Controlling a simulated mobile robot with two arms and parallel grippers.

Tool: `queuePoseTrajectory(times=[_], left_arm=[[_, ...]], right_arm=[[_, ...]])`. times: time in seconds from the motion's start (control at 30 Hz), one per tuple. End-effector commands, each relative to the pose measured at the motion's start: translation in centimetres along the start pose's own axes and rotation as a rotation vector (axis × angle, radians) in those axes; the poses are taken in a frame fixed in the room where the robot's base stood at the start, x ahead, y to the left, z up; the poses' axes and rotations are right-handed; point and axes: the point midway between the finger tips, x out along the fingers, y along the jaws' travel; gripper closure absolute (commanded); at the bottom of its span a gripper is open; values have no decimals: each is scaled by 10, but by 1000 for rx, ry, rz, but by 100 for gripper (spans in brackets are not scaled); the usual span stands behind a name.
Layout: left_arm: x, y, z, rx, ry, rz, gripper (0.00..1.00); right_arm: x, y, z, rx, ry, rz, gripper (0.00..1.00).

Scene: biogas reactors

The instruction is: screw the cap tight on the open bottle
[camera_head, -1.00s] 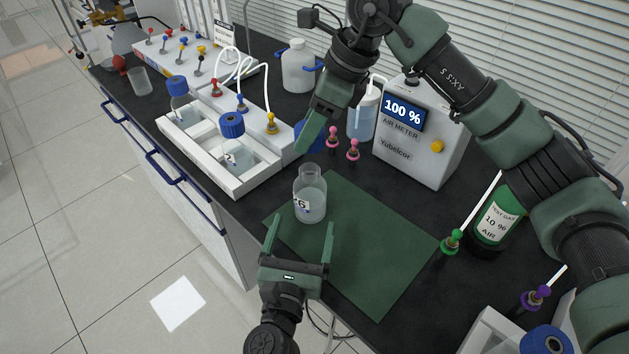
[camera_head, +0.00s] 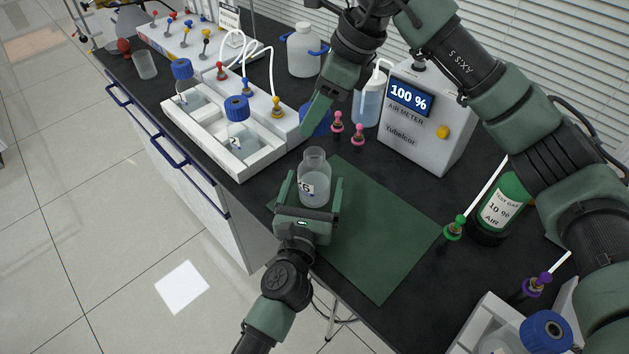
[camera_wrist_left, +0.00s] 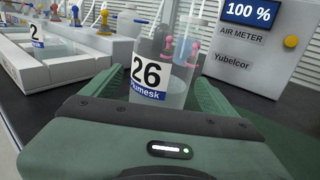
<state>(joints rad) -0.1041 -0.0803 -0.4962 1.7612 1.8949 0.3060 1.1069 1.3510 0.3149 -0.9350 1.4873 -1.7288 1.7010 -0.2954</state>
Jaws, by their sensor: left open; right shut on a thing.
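The open bottle (camera_head: 314,186), clear and without a cap, stands upright on the green mat (camera_head: 385,235). In the left wrist view it (camera_wrist_left: 160,84) carries a label reading 26 and holds clear liquid. My left gripper (camera_head: 315,180) is open, with one finger on each side of the bottle; I cannot tell whether they touch it. My right gripper (camera_head: 320,112) is shut on a blue cap (camera_head: 316,124), mostly hidden behind its fingers. It is above and behind the bottle, apart from its neck.
A white bath (camera_head: 215,150) with blue-capped bottles stands at the left. The air meter (camera_head: 425,125), reading 100 %, a wash bottle (camera_head: 367,103) and pink-topped fittings (camera_head: 358,137) are behind. A green gas bottle (camera_head: 497,208) stands right. The mat's right part is clear.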

Motion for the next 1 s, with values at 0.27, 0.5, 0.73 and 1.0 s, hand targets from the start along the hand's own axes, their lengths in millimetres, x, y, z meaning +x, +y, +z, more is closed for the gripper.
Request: queuePoseTrajectory(times=[0.27, 0.5, 0.73, 1.0], left_arm=[[38, 0, 0, 0, 0, 1, 12], [45, 0, 0, 0, 1, 1, 12], [44, 0, 0, 0, 1, 1, 23], [44, 0, 0, 0, 1, 0, 98]], right_arm=[[0, 0, 0, 0, 0, 0, 90], [0, 0, 0, 0, 0, 0, 90], [0, 0, 0, 0, 0, 0, 90], [0, 0, 0, 0, 0, 0, 90]])
